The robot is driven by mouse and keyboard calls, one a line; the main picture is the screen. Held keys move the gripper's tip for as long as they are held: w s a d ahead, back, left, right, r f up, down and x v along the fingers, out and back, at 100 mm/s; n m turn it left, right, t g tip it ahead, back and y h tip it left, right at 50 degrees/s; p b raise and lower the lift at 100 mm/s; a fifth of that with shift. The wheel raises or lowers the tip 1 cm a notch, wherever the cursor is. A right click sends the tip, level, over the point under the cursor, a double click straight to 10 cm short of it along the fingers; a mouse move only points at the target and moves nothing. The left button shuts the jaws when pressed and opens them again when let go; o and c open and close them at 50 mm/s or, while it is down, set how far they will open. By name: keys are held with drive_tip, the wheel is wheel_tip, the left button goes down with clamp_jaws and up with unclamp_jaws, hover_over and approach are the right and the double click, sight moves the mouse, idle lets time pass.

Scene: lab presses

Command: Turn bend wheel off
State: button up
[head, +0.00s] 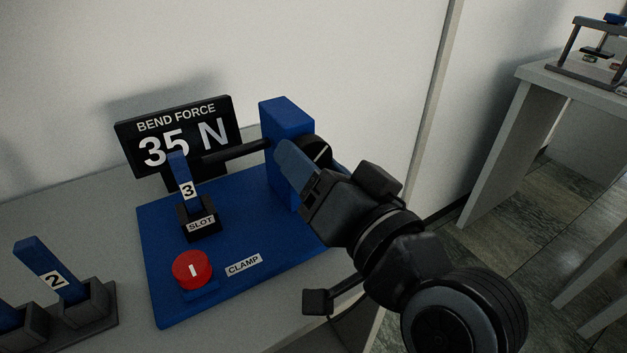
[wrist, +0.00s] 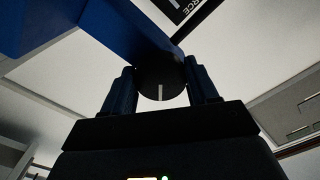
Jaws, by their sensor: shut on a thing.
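The bend wheel (head: 318,150) is a black round knob with a white mark line, on the right side of a blue post (head: 284,118). The wheel also shows in the wrist view (wrist: 160,84), with its white line pointing down in the picture. My gripper (head: 310,162) comes from the lower right, its blue fingers on either side of the wheel and shut on it. The fingers hide part of the wheel in the head view. The black display (head: 180,112) reads "BEND FORCE 35 N".
Blue strip 3 (head: 180,172) stands in the black slot (head: 201,226) on the blue base (head: 165,298). A red clamp button (head: 192,269) is at the front. Strip 2 (head: 50,268) sits in a grey rack (head: 100,318) at left. Another table (head: 560,88) stands at right.

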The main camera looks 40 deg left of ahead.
drive_tip(key=n+b, duration=0.3)
drive_tip(key=n, duration=0.1)
drive_tip(key=shift+f+n+b, duration=0.3)
drive_tip(key=shift+f+b, duration=0.1)
drive_tip(key=n+b, duration=0.3)
drive_tip(key=n, duration=0.1)
drive_tip(key=shift+w+r+n+b, duration=0.1)
drive_tip(key=shift+r+n+b, duration=0.05)
drive_tip(key=shift+n+b, duration=0.2)
drive_tip(key=shift+n, duration=0.25)
drive_tip(key=o, duration=1.1)
drive_tip(key=shift+r, duration=0.15)
drive_tip(key=shift+c, duration=0.2)
drive_tip(key=shift+d, duration=0.1)
drive_tip(key=v, duration=0.7)
drive_tip(key=shift+d, duration=0.35)
